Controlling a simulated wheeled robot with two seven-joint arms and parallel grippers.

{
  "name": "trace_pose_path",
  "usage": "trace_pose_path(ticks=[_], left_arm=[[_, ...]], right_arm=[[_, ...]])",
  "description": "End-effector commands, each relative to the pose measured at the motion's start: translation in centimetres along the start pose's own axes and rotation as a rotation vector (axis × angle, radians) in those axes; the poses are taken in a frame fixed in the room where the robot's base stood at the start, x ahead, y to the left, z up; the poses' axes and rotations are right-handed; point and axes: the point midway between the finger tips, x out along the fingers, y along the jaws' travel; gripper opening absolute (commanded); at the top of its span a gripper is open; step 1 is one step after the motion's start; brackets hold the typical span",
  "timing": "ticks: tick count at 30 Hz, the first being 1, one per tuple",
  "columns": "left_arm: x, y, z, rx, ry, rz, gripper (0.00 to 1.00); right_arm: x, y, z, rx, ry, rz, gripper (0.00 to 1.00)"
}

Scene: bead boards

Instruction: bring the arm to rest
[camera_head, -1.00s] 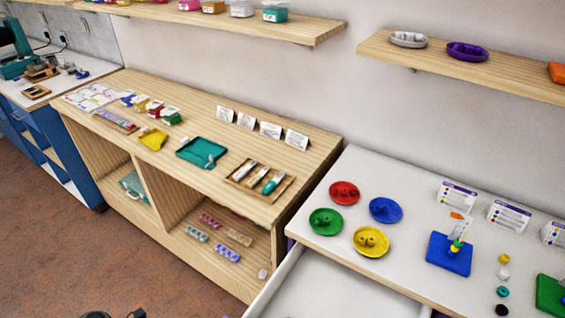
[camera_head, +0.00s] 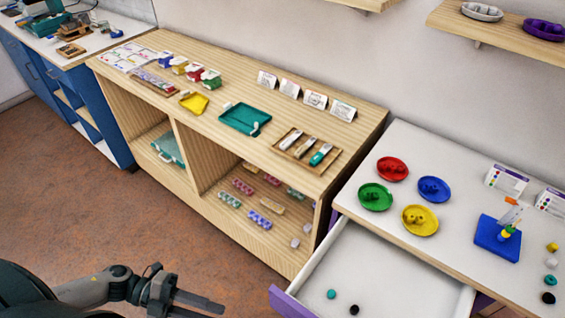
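My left arm reaches in from the lower left corner. Its dark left gripper (camera_head: 215,305) hangs in front of the wooden shelf unit, over the brown floor, with its fingers pointing right. The fingers are seen nearly edge-on, so the gap between them is unclear. No object shows at the fingertips, and the gripper appears apart from the furniture. My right gripper is out of view.
An open white drawer (camera_head: 385,270) with a teal and a black bead juts out right of the gripper. The white table (camera_head: 375,222) holds coloured bowls and a blue bead board (camera_head: 497,240). The wooden unit (camera_head: 235,155) carries trays and cards. Floor (camera_head: 150,215) is clear.

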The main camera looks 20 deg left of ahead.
Motion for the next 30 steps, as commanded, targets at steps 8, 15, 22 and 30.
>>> trace_pose_path(ticks=[8, 15, 22, 30], left_arm=[[0.0, 0.9, 5.2, -0.09, -0.17, -0.095, 0.28], [-0.9, 3.9, 12.5, -0.258, -0.427, -0.226, 0.28], [-3.1, 13.7, 21.1, -0.604, -0.83, -0.39, 0.28], [-2.1, 30.4, 22.1, -1.1, -1.229, -0.449, 0.28]], right_arm=[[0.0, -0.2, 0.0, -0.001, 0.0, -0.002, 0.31], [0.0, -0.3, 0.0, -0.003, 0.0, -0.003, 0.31], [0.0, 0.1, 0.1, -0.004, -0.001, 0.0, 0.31], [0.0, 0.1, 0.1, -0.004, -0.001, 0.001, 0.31]])
